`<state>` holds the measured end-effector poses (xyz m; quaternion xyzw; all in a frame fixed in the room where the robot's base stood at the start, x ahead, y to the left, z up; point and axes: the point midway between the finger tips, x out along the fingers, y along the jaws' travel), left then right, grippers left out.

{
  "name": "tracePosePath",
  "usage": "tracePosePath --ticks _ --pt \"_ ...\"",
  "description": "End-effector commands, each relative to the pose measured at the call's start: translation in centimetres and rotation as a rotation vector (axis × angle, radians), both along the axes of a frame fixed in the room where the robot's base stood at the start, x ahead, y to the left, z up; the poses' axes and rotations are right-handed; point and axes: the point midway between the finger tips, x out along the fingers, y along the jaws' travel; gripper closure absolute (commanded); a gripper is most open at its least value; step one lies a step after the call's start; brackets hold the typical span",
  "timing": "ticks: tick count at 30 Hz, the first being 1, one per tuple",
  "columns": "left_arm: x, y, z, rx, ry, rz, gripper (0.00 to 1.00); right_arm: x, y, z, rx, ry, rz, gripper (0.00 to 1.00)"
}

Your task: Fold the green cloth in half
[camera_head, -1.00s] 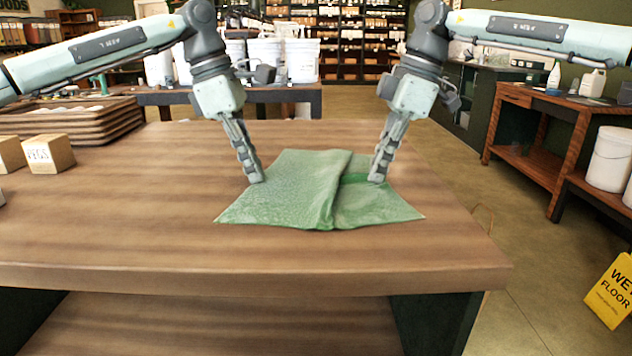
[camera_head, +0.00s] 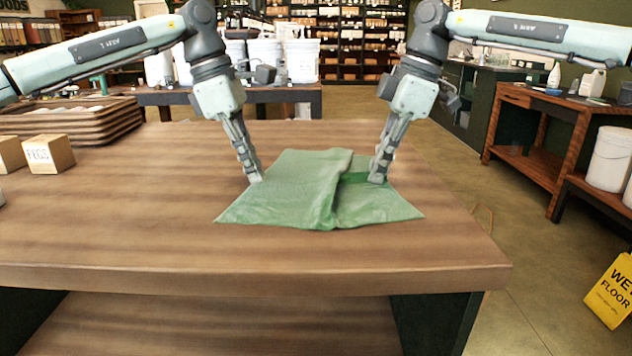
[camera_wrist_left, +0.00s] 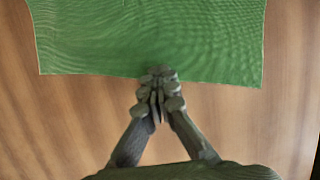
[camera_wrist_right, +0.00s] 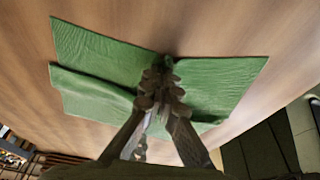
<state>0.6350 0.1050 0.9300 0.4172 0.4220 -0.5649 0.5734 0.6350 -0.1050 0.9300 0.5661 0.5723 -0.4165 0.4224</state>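The green cloth (camera_head: 285,190) lies on the wooden table. A raised ridge runs from back to front through it, and the left part overlaps the right part there. My left gripper (camera_head: 256,180) points down at the cloth's left edge. In the left wrist view its fingertips (camera_wrist_left: 160,76) are together at that edge of the cloth (camera_wrist_left: 150,40). My right gripper (camera_head: 377,180) is at the cloth's right side. In the right wrist view its fingertips (camera_wrist_right: 164,75) are together, and the cloth's edge (camera_wrist_right: 215,75) bends in at them. The pinched cloth is mostly hidden by the fingers.
The wooden table (camera_head: 200,255) is clear in front of the cloth. Small boxes (camera_head: 48,154) and stacked brown trays (camera_head: 70,122) are at its left. White buckets (camera_head: 302,62) stand on a table behind. A yellow floor sign (camera_head: 612,290) is at the far right.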

Motion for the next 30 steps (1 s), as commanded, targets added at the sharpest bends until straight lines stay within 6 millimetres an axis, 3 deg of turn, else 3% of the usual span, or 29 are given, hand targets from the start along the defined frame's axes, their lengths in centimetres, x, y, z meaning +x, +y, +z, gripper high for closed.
tracePosePath --ticks 21,30 --pt "0.0 0.0 -0.1 0.002 0.001 0.001 1.0 -0.1 0.0 -0.2 -0.003 0.005 0.001 1.0" --pt "0.0 0.0 2.0 0.001 0.0 0.0 1.0 0.0 0.0 1.9 -0.002 0.003 0.001 1.0"
